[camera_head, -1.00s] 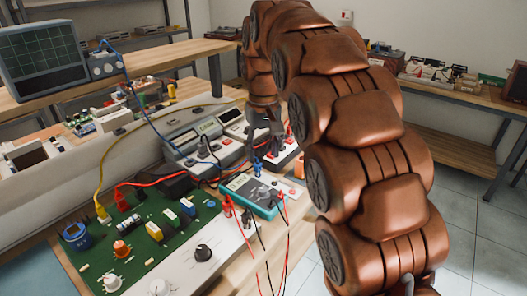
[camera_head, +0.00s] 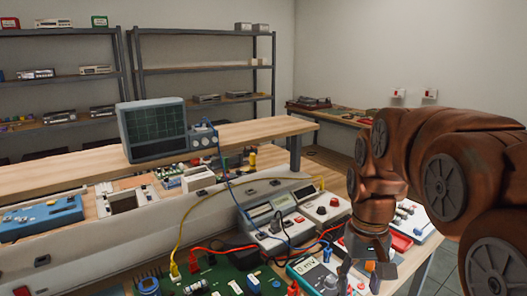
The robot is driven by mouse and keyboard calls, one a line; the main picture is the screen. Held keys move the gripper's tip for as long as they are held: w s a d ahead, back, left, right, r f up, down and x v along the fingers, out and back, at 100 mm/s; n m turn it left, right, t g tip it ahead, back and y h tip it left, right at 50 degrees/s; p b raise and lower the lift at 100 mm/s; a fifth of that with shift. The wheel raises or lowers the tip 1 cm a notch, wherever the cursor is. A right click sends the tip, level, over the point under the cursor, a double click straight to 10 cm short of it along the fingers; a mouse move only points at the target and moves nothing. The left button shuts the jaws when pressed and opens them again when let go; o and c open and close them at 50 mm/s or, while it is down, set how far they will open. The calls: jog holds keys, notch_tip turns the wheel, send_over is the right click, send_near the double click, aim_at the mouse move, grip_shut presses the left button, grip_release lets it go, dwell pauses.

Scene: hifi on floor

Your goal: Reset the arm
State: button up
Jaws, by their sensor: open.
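My copper-coloured arm comes in from the right side of the picture, bends over and points down. My gripper (camera_head: 361,277) hangs at its end over the front right of the workbench. It is open, with two grey fingers apart, and I see nothing held between them. The teal-edged multimeter (camera_head: 312,273) lies just left of the fingers and partly behind them. I cannot tell whether the fingers touch anything, as the bottom of the picture cuts off the view close below them.
A green circuit board (camera_head: 222,275) with cables lies left of the multimeter. Grey bench instruments (camera_head: 275,218) stand behind it. An oscilloscope (camera_head: 153,130) sits on the raised wooden shelf (camera_head: 70,168). Metal racks (camera_head: 205,70) line the back wall. Floor shows at the lower right.

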jog(key=s+f+p, duration=0.1)
jog(key=s+p, duration=0.1)
jog(key=s, duration=0.8)
jog(key=s+f+g+p, duration=0.1)
jog(key=s+f+p, duration=0.1)
jog(key=s, duration=0.9)
jog(key=shift+a+p, duration=0.15)
jog(key=shift+p, duration=0.65)
jog(key=shift+c, duration=0.8)
jog(key=shift+a, duration=0.1)
jog(key=shift+c, duration=0.2)
